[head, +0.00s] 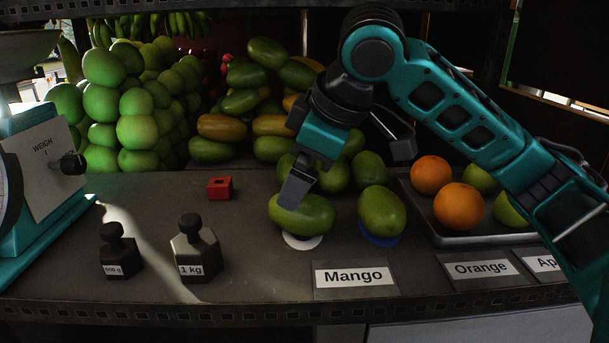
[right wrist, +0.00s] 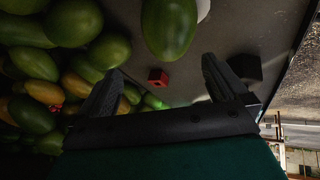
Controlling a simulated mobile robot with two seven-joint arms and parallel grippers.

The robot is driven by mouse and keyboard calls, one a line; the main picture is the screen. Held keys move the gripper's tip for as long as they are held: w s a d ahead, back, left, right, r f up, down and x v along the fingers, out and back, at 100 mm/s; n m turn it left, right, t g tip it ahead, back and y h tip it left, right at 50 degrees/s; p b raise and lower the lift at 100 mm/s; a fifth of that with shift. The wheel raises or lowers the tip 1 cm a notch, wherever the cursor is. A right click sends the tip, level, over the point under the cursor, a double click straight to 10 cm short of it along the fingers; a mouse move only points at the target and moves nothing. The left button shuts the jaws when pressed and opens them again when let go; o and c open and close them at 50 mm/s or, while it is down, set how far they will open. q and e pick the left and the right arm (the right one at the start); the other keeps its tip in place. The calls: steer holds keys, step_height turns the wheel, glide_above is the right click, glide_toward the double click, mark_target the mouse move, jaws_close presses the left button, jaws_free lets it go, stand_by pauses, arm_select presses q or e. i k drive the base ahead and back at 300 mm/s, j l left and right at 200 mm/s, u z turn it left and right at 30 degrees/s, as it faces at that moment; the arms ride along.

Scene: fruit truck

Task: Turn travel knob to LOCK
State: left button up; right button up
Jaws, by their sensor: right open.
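The black travel knob (head: 73,164) sits on the grey face plate of the teal scale (head: 40,236) at the left edge of the head view. The plate reads WEIGH above the knob. No LOCK marking is readable, and the knob's exact setting is unclear. My right gripper (head: 345,165) is far to the right of the knob, above the mangoes, with its fingers spread and empty. Its fingers also show apart in the right wrist view (right wrist: 160,85), with a mango (right wrist: 170,27) beyond them. My left gripper is not in view.
A 500 g weight (head: 119,254), a 1 kg weight (head: 195,250) and a small red block (head: 220,188) stand on the counter between the scale and two mangoes on discs. A fruit tray (head: 479,240) is at right. Green fruit is piled behind.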

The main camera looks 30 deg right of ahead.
mark_target(70, 165)
steer(key=k, duration=1)
